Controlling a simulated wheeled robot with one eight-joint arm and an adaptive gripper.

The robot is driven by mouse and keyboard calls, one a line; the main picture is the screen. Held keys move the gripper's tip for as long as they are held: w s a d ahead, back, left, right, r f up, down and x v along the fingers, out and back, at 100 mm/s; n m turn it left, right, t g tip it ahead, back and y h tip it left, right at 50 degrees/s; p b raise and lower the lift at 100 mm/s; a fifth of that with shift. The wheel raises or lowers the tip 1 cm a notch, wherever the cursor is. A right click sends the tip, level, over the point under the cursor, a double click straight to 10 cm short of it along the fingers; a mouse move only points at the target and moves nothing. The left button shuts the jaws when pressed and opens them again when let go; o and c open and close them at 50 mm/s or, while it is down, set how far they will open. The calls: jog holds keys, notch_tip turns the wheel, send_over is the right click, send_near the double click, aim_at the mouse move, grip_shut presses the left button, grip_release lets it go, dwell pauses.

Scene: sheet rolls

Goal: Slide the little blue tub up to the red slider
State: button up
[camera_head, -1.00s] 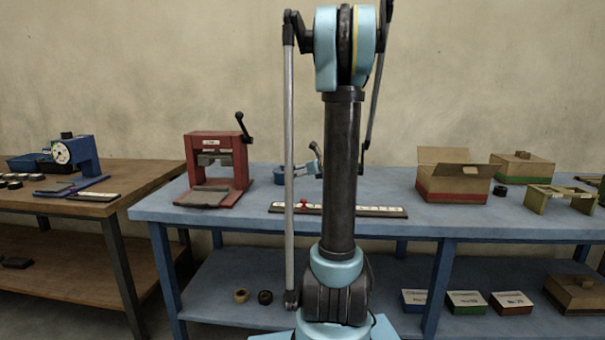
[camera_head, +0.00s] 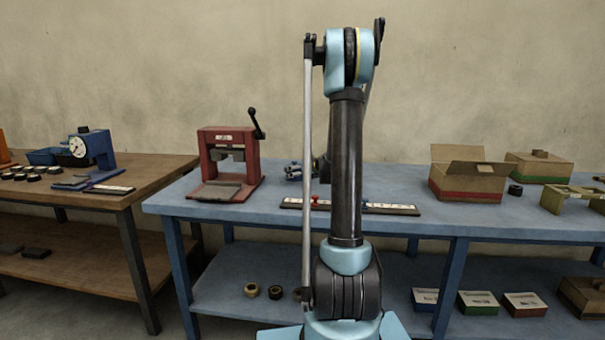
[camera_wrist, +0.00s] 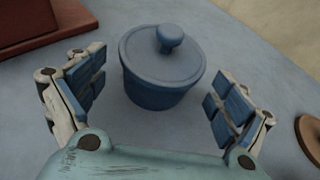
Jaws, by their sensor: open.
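The little blue tub (camera_wrist: 160,75), lidded with a round knob, stands upright on the blue table in the wrist view. My gripper (camera_wrist: 158,92) is open, with one finger on each side of the tub and a visible gap on both sides. In the head view my gripper (camera_head: 294,171) is low over the table, partly behind my arm, and I cannot clearly separate the tub from it. The red slider (camera_head: 314,202) sits on a dark-edged scale strip (camera_head: 392,209) nearer the front edge; my arm hides part of the strip.
A red press (camera_head: 228,165) stands left of the gripper; its base (camera_wrist: 35,25) shows in the wrist view. A tan round thing (camera_wrist: 310,138) lies at the wrist view's right edge. An open cardboard box (camera_head: 467,180) stands right. Table between press and strip looks clear.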

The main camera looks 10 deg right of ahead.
jog(key=shift+x, duration=1.9)
jog(key=c, duration=1)
jog(key=o, duration=1)
